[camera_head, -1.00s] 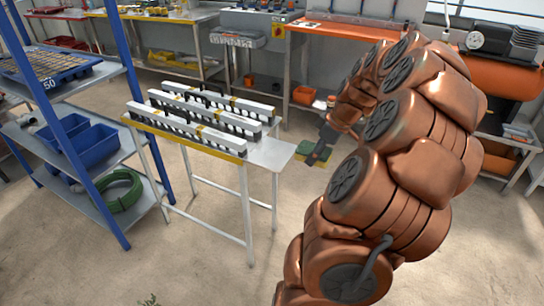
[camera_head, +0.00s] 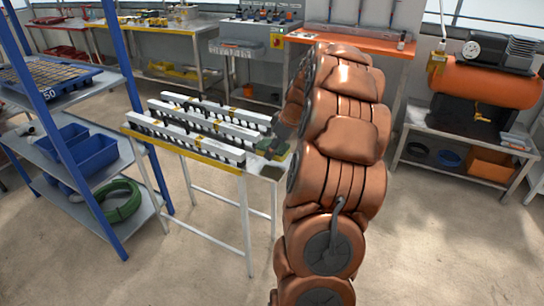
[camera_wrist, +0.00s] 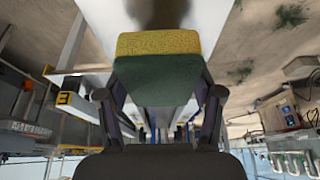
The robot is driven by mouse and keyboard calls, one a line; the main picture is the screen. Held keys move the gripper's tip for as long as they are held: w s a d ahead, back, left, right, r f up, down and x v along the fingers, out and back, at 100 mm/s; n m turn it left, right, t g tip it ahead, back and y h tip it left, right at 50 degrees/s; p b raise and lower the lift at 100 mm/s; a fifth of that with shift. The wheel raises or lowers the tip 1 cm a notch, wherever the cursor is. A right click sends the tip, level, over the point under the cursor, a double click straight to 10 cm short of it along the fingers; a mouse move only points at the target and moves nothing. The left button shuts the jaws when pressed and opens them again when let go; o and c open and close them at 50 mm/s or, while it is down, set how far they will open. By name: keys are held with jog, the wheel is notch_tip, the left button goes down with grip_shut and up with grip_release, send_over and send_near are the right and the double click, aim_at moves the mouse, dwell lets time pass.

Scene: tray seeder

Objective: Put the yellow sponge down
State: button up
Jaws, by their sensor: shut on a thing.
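The sponge, yellow on one face and dark green on the other, is held between the two fingers of my gripper (camera_wrist: 160,88). In the wrist view the sponge (camera_wrist: 158,43) fills the space between the fingertips. In the head view its green side (camera_head: 271,148) shows at the right end of the white table (camera_head: 268,171), beside the ends of the white rails. My arm hides most of the gripper there. A dark shadow lies on a pale surface near the sponge in the wrist view. I cannot tell whether the sponge touches the tabletop.
Several white slotted rails (camera_head: 185,137) cover most of the table, leaving a small bare strip at its right end. A blue shelf rack (camera_head: 108,222) with blue bins (camera_head: 95,152) stands at the left. An orange-topped bench (camera_head: 385,45) stands behind.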

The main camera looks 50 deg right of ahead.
aim_at(272, 163)
jog(key=shift+w+a+f, duration=0.1)
jog(key=shift+w, duration=0.55)
jog(key=shift+s+f, duration=0.1)
jog(key=shift+f, duration=1.65)
jog(key=shift+f, duration=0.15)
jog(key=o, duration=1.1)
jog(key=v, duration=1.2)
jog(key=shift+a, duration=0.15)
